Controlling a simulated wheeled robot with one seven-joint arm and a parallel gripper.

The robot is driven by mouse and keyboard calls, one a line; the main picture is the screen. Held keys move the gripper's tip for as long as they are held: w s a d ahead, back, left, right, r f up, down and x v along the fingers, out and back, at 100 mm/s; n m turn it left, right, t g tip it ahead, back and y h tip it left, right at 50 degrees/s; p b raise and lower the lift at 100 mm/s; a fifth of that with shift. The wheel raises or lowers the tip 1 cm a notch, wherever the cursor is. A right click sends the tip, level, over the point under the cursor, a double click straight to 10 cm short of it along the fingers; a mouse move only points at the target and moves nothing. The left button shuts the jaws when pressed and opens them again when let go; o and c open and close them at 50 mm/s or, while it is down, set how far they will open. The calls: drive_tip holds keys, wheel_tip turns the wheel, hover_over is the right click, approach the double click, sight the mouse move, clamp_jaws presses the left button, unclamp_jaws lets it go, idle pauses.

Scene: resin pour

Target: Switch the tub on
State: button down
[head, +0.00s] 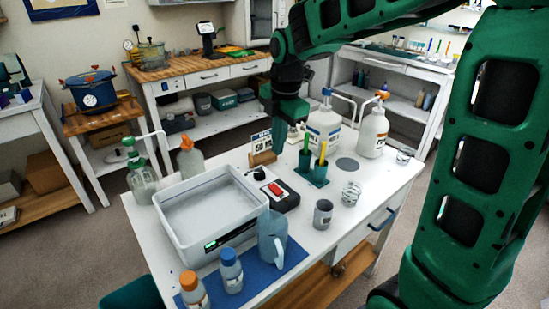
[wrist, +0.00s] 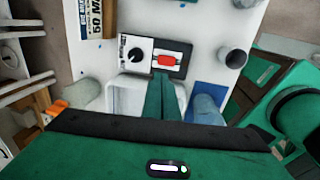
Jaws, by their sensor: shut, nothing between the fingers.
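The white rectangular tub (head: 180,232) stands on the white bench, with a small lit display on its front. At its right side is a dark control box (head: 290,203) with a red switch (head: 274,189) and a black dial (head: 258,171). In the wrist view the red switch (wrist: 166,60) lies just beyond my fingertips, and the dial (wrist: 134,55) is to its left on a white plate with markings. My gripper (wrist: 162,82) is shut and empty, above the bench. In the head view it points down behind the box, its fingertips hard to make out. The switch position cannot be told.
A grey cup (head: 322,215), a wire coil (head: 351,194) and a green pen holder (head: 313,175) stand right of the box. A jug (head: 272,240) and bottles (head: 231,272) stand on a blue mat at the front. Pump bottles (head: 324,128) stand behind.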

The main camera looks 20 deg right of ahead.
sight(273, 185)
drive_tip(key=f, duration=0.4)
drive_tip(key=w+f, duration=0.1)
drive_tip(key=f, duration=0.7)
drive_tip(key=shift+w+a+f, duration=0.25)
drive_tip(key=shift+w+f, duration=0.1)
